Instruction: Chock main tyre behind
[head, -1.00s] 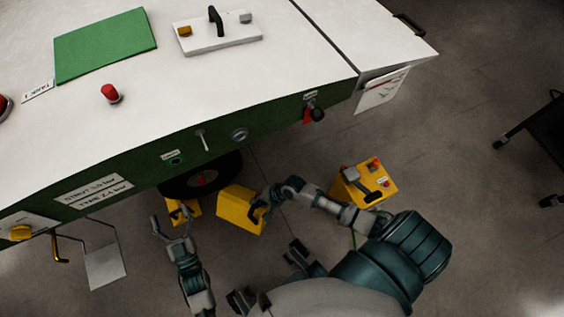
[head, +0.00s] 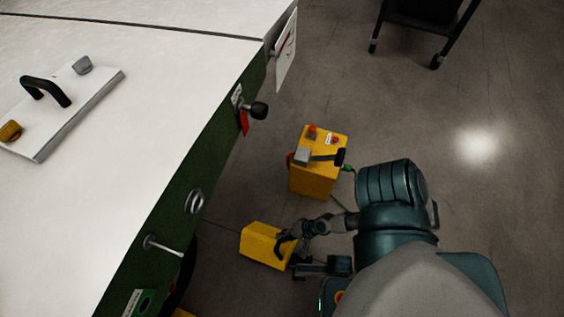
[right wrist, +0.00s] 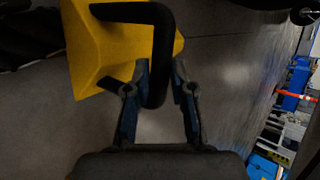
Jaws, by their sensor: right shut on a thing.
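A yellow chock (head: 262,243) with a black handle is at the lower middle of the head view, beside the green-sided stand (head: 215,150). My right gripper (head: 284,245) is shut on its handle. The right wrist view shows the fingers (right wrist: 160,88) on both sides of the black handle (right wrist: 162,40), with the yellow chock (right wrist: 110,45) beyond. The main tyre (head: 184,275) shows only as a dark edge under the stand. A sliver of another yellow thing (head: 183,313) shows at the bottom edge. My left gripper is out of view.
A yellow box (head: 318,175) with a black-handled lever and a green hose stands on the floor behind the chock. A black knob (head: 259,110) sticks out from the stand's side. A dark cart (head: 420,20) stands at the top right. Floor on the right is clear.

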